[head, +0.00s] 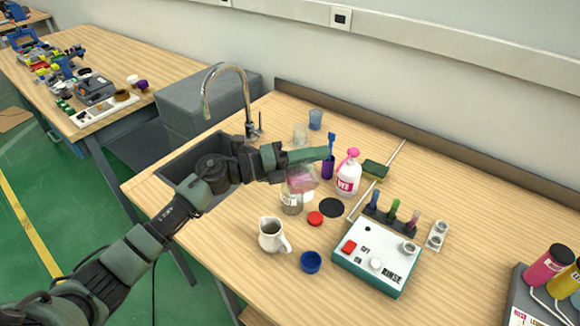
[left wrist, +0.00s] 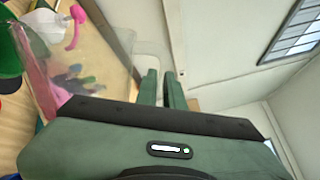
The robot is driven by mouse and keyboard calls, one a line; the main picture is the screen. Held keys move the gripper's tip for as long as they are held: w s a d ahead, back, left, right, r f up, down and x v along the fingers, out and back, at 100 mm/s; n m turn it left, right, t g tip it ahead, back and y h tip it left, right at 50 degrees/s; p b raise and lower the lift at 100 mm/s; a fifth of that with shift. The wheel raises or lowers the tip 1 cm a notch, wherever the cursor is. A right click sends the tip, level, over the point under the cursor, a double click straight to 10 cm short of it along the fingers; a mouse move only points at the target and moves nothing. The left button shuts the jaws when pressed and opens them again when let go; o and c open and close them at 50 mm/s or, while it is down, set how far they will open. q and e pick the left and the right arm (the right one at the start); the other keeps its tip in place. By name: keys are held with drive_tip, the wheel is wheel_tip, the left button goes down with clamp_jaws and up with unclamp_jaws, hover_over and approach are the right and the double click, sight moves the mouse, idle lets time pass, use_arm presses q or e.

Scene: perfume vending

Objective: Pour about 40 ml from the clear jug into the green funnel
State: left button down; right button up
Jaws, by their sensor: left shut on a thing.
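My left gripper (head: 318,154) is shut on the clear jug (head: 301,179), which holds pink liquid and hangs just below the gripper. The jug's see-through wall, with pink liquid at the left, fills much of the left wrist view (left wrist: 95,70). The jug looks tilted, but a stream cannot be made out. A glass jar (head: 291,204) stands directly below it on the table. The green funnel is not clear in the head view; a green shape (left wrist: 10,48) at the left edge of the left wrist view may be it. My right gripper is not in view.
A white pump bottle (head: 348,178) and a purple holder (head: 327,169) stand close to the jug. A sink (head: 190,160) lies left.

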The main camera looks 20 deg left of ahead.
sight(318, 181)
use_arm(q)
drive_tip(key=shift+w+a+r+n+p, duration=0.15)
drive_tip(key=shift+w+r+n+p, duration=0.15)
drive_tip(key=shift+r+n+p, duration=0.15)
idle(2.3)
drive_tip(key=shift+f, duration=0.1)
drive_tip(key=f+b, duration=0.1)
drive_tip(key=s+f+m+b, duration=0.1)
drive_tip(key=d+f+m+b, duration=0.1)
drive_tip(key=b, duration=0.1)
drive_tip(key=shift+s, duration=0.35)
drive_tip(key=shift+s+d+r+m+b, duration=0.15)
drive_tip(key=shift+s+m+b, duration=0.1)
drive_tip(key=shift+m, duration=0.3)
drive_tip(key=shift+s+d+f+m+b, duration=0.15)
drive_tip(key=shift+m+b, duration=0.1)
drive_tip(key=shift+m, duration=0.25)
drive_tip(key=shift+r, duration=0.25)
drive_tip(key=shift+s+f+m+b, duration=0.1)
drive_tip(key=shift+f+m+b, duration=0.35)
drive_tip(key=shift+b, duration=0.1)
drive_tip(key=shift+r, duration=0.1)
